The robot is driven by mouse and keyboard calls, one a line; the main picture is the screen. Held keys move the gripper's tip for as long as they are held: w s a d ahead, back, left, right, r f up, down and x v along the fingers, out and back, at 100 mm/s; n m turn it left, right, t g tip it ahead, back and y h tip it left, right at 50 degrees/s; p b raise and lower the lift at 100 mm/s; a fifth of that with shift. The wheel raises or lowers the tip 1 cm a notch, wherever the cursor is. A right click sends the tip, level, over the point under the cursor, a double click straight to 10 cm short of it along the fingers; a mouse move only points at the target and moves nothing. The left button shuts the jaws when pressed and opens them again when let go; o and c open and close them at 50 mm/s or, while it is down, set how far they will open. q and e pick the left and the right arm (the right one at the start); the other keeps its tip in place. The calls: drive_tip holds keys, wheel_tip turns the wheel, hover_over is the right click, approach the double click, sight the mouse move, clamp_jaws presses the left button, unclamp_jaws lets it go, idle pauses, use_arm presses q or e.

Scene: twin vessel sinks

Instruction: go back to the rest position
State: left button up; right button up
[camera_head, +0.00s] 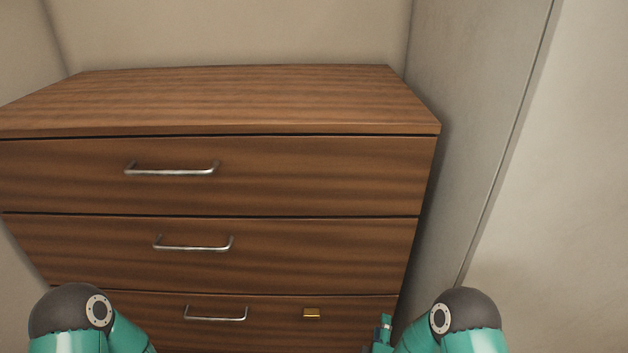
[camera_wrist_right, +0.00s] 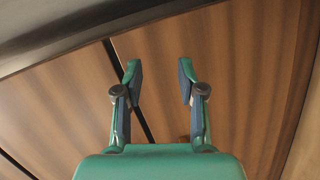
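My right gripper shows in the right wrist view (camera_wrist_right: 159,75) with its two fingers apart and nothing between them. Drawer fronts (camera_wrist_right: 240,60) of brown wood lie behind it. In the head view a small part of the right gripper (camera_head: 384,328) shows at the bottom, beside the lower right of the dresser. My right arm comes up from the bottom right edge. My left arm shows at the bottom left, and its gripper is out of view.
A wooden dresser (camera_head: 230,95) with three visible drawers, all appearing shut, stands ahead. Its top is bare. Metal handles (camera_head: 172,169) stick out from the fronts. A grey panel (camera_head: 470,130) stands close at the right.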

drive_tip(key=s+d+f+m+g+y, duration=0.2)
drive_tip(key=s+d+f+m+g, duration=0.1)
drive_tip(key=s+f+m+g, duration=0.15)
drive_tip(key=s+a+f+m+g+y, duration=0.25)
drive_tip(key=s+a+m+g, duration=0.2)
drive_tip(key=s, duration=0.65)
drive_tip(key=s+a+f+m+g+y, duration=0.25)
drive_tip(key=s+m+g, duration=0.3)
drive_tip(key=s, duration=0.45)
use_arm(q)
wheel_tip(320, 180, up, 40)
drive_tip(key=p, duration=3.9)
drive_tip(key=shift+f, duration=0.25)
use_arm(e)
wheel_tip(320, 180, up, 38)
drive_tip(key=shift+r+y, duration=0.25)
drive_tip(key=shift+y, duration=0.05)
use_arm(q)
drive_tip(key=shift+c, duration=0.2)
use_arm(e)
drive_tip(key=shift+a, duration=0.1)
drive_tip(key=shift+w, duration=0.1)
